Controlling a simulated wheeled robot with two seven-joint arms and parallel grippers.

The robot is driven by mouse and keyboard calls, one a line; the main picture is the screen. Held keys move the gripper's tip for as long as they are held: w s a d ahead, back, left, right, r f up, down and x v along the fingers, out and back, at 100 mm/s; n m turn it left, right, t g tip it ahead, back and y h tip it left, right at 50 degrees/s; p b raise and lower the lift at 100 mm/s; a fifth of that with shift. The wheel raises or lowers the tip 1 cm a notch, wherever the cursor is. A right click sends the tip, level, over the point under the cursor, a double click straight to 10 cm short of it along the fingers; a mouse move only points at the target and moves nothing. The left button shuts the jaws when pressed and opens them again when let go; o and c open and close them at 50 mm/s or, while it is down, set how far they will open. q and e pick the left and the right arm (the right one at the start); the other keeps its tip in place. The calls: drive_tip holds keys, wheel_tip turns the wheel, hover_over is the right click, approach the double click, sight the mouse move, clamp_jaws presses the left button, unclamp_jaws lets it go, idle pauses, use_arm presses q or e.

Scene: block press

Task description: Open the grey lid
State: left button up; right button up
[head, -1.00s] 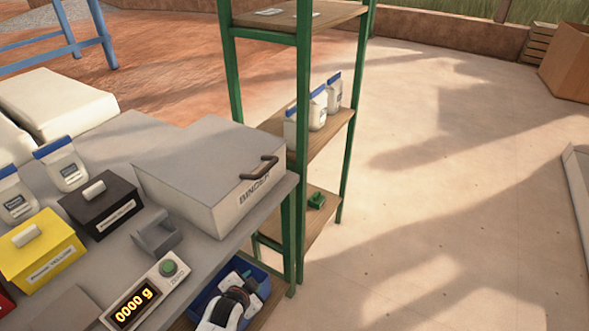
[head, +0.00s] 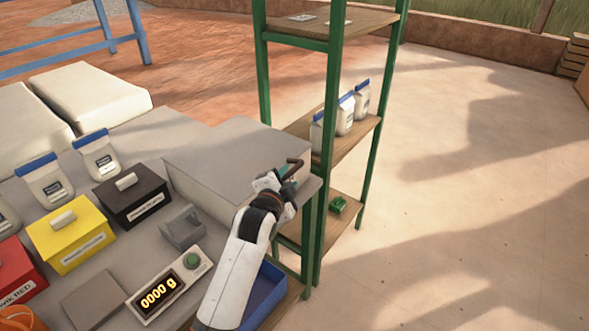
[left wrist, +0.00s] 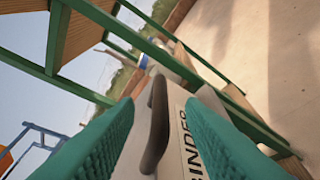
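The grey box labelled BINDER, with its flat grey lid (head: 225,150), stands shut at the table's right end. Its dark bar handle (head: 296,163) is on the right-hand front side and partly hidden by my left gripper (head: 284,178) in the head view. In the left wrist view, the handle (left wrist: 156,125) lies between the two teal fingers of my left gripper (left wrist: 159,106). The fingers are apart, with gaps beside the handle, and do not appear to press on it. My right gripper is not in view.
Black (head: 133,200) and yellow (head: 70,235) lidded boxes, a grey holder (head: 183,230) and a scale (head: 165,285) stand on the table. A blue crate (head: 262,295) is below my arm.

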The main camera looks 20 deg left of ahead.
sight(291, 174)
use_arm(q)
drive_tip(key=x, duration=0.6)
drive_tip(key=shift+w, duration=0.1)
drive_tip(key=shift+c, duration=0.3)
clamp_jaws()
